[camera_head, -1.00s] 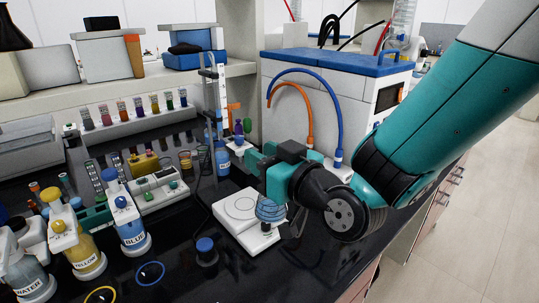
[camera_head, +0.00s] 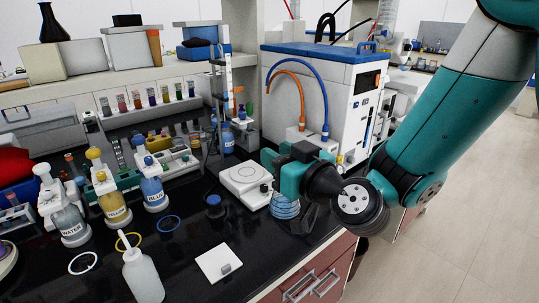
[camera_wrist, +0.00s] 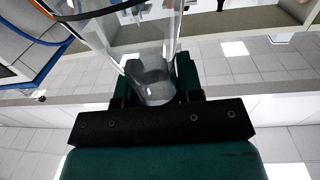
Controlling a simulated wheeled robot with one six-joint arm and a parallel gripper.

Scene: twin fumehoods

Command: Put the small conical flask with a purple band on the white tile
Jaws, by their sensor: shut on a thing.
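My gripper (camera_head: 283,180) is shut on a clear glass flask (camera_head: 285,208). The flask's body, with blue lines around it, shows below the jaws, at the bench's front edge right of the balance. In the wrist view the clear glass (camera_wrist: 150,75) stands between the fingers. I cannot make out a purple band on it; the jaws hide part of the glass. The white tile (camera_head: 211,257) lies flat on the black bench at the lower middle, with a small grey object on it. The gripper is apart from the tile, up and to its right.
A white balance (camera_head: 246,180) stands left of the gripper. Labelled bottles (camera_head: 110,202) stand farther left. Bare bench lies between tile and gripper.

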